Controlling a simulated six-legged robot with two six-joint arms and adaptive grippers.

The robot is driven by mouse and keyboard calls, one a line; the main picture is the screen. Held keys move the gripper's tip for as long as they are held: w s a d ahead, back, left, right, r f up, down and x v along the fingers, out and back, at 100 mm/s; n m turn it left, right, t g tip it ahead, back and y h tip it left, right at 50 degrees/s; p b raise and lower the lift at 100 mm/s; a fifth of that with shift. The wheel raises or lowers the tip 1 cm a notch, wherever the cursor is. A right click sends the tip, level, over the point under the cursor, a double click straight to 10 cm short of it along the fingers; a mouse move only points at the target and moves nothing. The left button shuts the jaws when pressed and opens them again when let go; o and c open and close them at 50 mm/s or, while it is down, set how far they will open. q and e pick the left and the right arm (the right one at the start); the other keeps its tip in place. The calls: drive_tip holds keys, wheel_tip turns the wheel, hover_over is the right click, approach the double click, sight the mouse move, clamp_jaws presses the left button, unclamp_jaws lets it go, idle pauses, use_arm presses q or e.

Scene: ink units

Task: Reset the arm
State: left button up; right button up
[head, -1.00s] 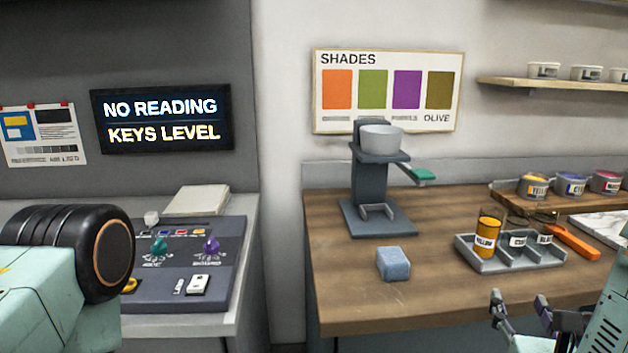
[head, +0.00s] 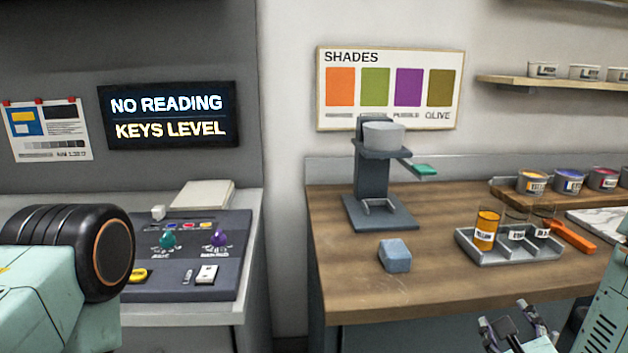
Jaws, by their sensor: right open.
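My right gripper (head: 516,327) shows at the bottom right, in front of and below the front edge of the wooden counter (head: 455,268). Its dark fingers are apart and nothing is between them. It touches nothing that I can see. My left arm comes in from the left edge, with a pale green link and a black joint, but its gripper is out of the picture.
On the counter stand a dark stand (head: 369,180) with a white cup (head: 384,135), a blue-grey block (head: 395,255) and a grey tray (head: 487,257) holding several jars. A control panel (head: 200,278) is left. The counter's front middle is clear.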

drive_tip(key=s+a+f+n+g+y, duration=0.2)
drive_tip(key=s+a+f+n+g, duration=0.15)
drive_tip(key=f+n, duration=0.55)
drive_tip(key=s+a+f+n+g+y, duration=0.2)
drive_tip(key=s+f+n+g, duration=0.3)
drive_tip(key=n, duration=0.6)
drive_tip(key=s+a+f+n+g, duration=0.1)
drive_tip(key=s+f+n+g, duration=0.2)
drive_tip(key=s, duration=0.7)
drive_tip(key=s+a+f+n+g, duration=0.2)
drive_tip(key=s+f+n+g, duration=0.1)
drive_tip(key=s+f+n, duration=0.5)
drive_tip(key=shift+s+f+g, duration=0.35)
drive_tip(key=shift+s+f, duration=0.1)
drive_tip(key=shift+s, duration=0.45)
drive_tip(key=shift+a, duration=0.1)
